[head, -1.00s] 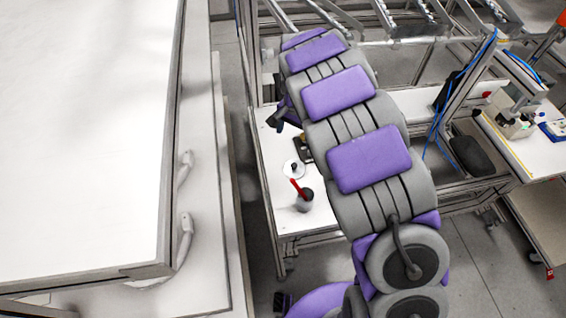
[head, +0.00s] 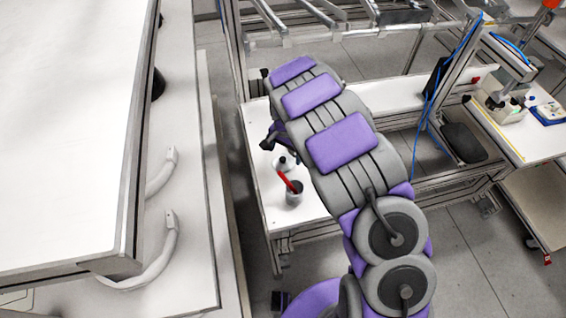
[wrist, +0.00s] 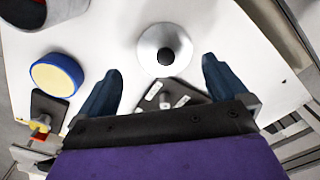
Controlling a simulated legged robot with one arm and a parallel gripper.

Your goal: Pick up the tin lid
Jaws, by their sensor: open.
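The tin lid (wrist: 150,42) is a shiny silver disc with a black knob at its middle, lying on the white table. In the wrist view it sits at top centre, just beyond my fingertips. In the head view the lid (head: 284,163) shows small, close to my gripper (head: 271,139). In the wrist view my gripper (wrist: 161,72) is open and empty, with one dark blue finger on each side of the knob's line. I cannot tell its height above the lid.
A grey cup (head: 293,197) with a red-handled item stands near the lid. A blue-rimmed yellow round thing (wrist: 56,75) lies to the left. A dark plate (wrist: 185,96) with small white pieces lies beneath the fingers. A large white-topped bench (head: 70,120) stands at left.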

